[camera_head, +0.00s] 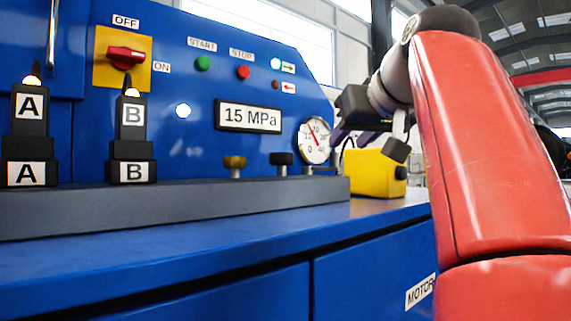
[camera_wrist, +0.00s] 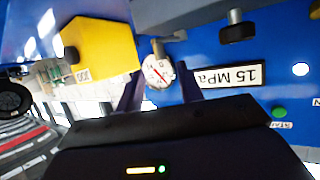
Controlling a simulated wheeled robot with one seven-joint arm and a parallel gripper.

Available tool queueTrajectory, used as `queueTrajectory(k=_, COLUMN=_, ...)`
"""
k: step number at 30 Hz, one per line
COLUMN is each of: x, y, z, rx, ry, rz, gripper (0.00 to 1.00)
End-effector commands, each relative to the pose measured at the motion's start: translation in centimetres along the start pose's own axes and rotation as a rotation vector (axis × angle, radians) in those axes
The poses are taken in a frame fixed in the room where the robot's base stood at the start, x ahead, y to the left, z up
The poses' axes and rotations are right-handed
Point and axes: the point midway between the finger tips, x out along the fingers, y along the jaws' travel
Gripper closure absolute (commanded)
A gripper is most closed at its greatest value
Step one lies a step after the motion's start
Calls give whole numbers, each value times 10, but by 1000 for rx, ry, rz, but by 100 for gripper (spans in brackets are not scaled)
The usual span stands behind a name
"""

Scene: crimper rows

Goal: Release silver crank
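A small grey metal piece that looks like the silver crank (camera_wrist: 165,38) shows in the wrist view, just beyond my fingertips and beside the round gauge. In the head view, a grey bar that may be part of the crank (camera_head: 322,168) sits low by the gauge, partly hidden by my gripper. My gripper (camera_head: 342,143) is in front of the panel's right end. In the wrist view, the two dark fingers of my gripper (camera_wrist: 160,72) stand apart. The gauge shows through the gap, and nothing is seen held between them.
A yellow box (camera_head: 375,172) stands right of the gauge (camera_head: 314,139). A brass knob (camera_head: 234,165) and a black knob (camera_head: 281,163) rise from the grey ledge (camera_head: 180,203). Black blocks marked A (camera_head: 28,130) and B (camera_head: 131,140) stand at left. The blue front counter is clear.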

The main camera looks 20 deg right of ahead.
Motion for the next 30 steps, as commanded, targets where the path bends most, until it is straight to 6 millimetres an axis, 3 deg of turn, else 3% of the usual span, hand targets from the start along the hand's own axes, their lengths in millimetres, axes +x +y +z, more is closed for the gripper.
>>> queueTrajectory(k=5, x=1, y=8, z=0, rx=-12, ry=15, rz=1, gripper=63)
queueTrajectory(k=18, x=64, y=7, z=-1, rx=-12, ry=14, rz=-1, gripper=63)
queueTrajectory(k=30, x=72, y=7, z=-2, rx=-11, ry=15, rz=1, gripper=64)
